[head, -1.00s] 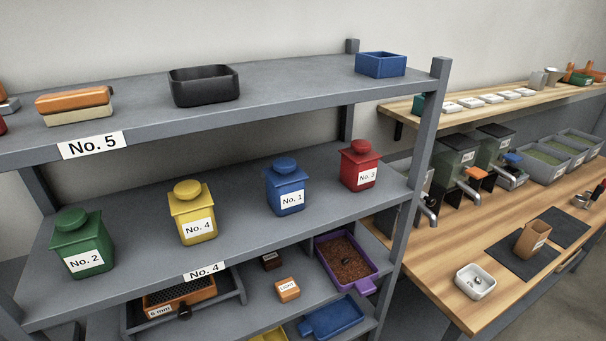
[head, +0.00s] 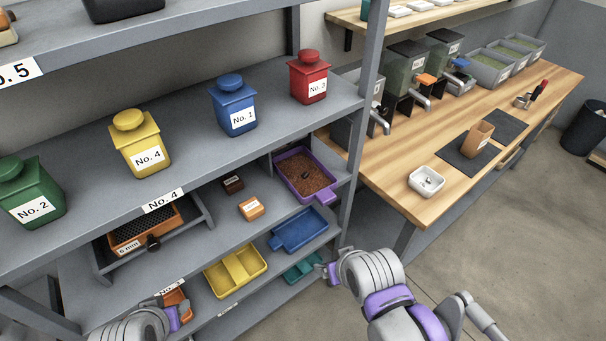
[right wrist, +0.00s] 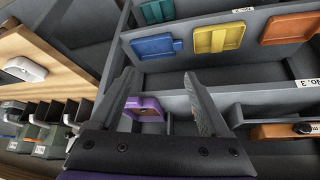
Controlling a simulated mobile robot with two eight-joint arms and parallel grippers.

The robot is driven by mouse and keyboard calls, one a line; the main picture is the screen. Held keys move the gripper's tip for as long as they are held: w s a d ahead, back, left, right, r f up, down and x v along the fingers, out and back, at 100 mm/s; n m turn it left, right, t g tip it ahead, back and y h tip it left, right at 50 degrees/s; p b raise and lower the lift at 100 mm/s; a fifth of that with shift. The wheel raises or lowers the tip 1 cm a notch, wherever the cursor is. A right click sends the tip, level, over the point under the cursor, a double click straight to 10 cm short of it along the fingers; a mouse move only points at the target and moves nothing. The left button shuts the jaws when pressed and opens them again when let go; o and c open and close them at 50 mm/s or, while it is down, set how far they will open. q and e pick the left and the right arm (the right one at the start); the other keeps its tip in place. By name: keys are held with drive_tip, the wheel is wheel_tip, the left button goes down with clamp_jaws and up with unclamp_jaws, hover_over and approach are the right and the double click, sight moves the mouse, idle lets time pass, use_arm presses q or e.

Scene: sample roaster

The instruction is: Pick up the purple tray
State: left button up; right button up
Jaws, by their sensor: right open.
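The purple tray (head: 322,197), holding brown granules and a small dark object, sits on the shelf level under the No. 1 and No. 3 canisters, at its right end. In the right wrist view the purple tray (right wrist: 150,113) shows beyond and between the spread fingers. My right gripper (head: 331,271) is in front of the shelf, below and apart from the tray. It is open and empty in the right wrist view (right wrist: 160,82). My left gripper (head: 178,312) is low at the left, near an orange item; its jaws are too unclear to judge.

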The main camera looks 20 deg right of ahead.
sight(293, 187)
drive_tip(key=shift+c, duration=0.2)
